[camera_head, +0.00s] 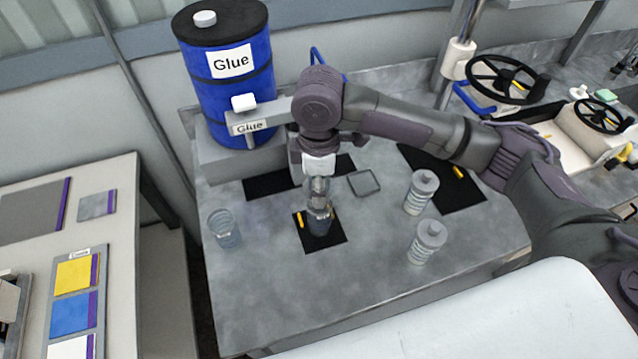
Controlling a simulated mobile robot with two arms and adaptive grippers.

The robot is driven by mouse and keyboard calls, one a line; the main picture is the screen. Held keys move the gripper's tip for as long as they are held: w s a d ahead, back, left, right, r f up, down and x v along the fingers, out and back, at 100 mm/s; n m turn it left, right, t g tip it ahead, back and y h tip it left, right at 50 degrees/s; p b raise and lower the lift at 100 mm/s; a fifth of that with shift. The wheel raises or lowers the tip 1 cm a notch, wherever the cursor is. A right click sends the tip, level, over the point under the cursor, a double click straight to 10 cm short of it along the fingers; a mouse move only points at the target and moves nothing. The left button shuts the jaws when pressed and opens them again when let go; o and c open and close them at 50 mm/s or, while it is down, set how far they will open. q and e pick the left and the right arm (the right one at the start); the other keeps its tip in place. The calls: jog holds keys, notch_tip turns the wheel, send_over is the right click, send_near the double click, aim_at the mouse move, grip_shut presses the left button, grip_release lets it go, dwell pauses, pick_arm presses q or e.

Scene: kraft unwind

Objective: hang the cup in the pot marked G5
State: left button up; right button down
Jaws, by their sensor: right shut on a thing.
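My right gripper (318,200) points down over a small black mat (335,238) on the grey bench. It is shut on a greyish, partly see-through cup (320,224), at or just above the mat. The fingers hide part of the cup, and I cannot tell whether it touches the mat. A clear, open cup-like vessel (224,230) stands on the bench to the left. I can read no G5 mark, and I cannot tell which vessel is the pot. My left gripper is not in view.
A blue Glue drum (226,95) stands at the back left. A larger black mat (475,195) is further right. The front of the bench is clear.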

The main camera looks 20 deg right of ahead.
jog(key=shift+f+b, duration=0.35)
jog(key=shift+f, duration=0.15)
jog(key=shift+s+f+b, duration=0.1)
jog(key=shift+f+b, duration=0.15)
jog(key=shift+b, duration=0.05)
jog(key=shift+f, duration=0.75)
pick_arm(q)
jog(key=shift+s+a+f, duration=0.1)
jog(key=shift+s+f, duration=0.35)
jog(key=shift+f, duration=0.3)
pick_arm(e)
jog(key=shift+f, duration=0.65)
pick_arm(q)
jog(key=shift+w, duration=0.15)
pick_arm(e)
jog(key=c, duration=0.6)
grip_release()
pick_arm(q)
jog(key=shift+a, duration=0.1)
